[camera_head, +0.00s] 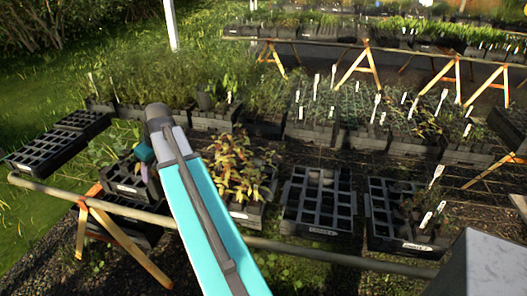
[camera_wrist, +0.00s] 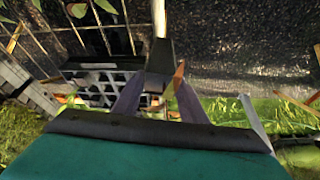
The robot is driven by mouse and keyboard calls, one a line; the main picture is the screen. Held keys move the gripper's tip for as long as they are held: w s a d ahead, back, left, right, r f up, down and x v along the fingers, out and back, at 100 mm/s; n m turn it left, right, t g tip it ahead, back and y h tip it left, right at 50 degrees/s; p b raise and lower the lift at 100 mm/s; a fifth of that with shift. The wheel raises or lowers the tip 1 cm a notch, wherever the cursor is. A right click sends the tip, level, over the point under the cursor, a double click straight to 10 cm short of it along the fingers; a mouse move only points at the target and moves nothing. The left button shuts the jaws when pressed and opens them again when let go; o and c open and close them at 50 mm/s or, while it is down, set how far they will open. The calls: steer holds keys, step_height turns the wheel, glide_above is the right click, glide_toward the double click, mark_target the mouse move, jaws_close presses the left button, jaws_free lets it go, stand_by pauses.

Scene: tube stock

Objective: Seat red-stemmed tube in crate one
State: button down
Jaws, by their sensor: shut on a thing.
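My gripper (camera_wrist: 157,88) is shut on a dark tube (camera_wrist: 160,55), which sits between its two fingers in the wrist view. A pale tag stick (camera_wrist: 159,18) stands out from it; its stem colour cannot be told. In the head view my gripper (camera_head: 143,172) is partly hidden behind my teal arm, over a black crate (camera_head: 125,189) at the left. A crate also shows behind the fingers in the wrist view (camera_wrist: 98,66). Two more labelled crates, a middle one (camera_head: 318,229) and a right one (camera_head: 415,247), stand on the bench; their labels are too small to read.
Red-leaved plants (camera_head: 240,165) fill a crate just right of my arm. The middle crate has many empty cells and a few grey items at its back; the right crate holds some tubes and white tags. A bench rail (camera_head: 300,252) runs along the front. Planted crates (camera_head: 345,125) stand behind.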

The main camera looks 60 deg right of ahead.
steer(key=s+d+f+n+p, duration=0.1)
steer(key=s+d+p, duration=0.1)
steer(key=s+d, duration=1.1)
steer(key=s+d+f+n+p, duration=0.1)
steer(key=s+d+p, duration=0.1)
steer(key=s+d, duration=1)
steer(key=d, duration=0.7)
steer(key=shift+s+f+y, duration=0.35)
steer(key=shift+y, duration=0.05)
steer(key=shift+f, duration=0.25)
steer(key=shift+f+b, duration=0.4)
steer(key=shift+f, duration=0.55)
steer(key=shift+f+b, duration=2.9)
steer(key=shift+f, duration=2.1)
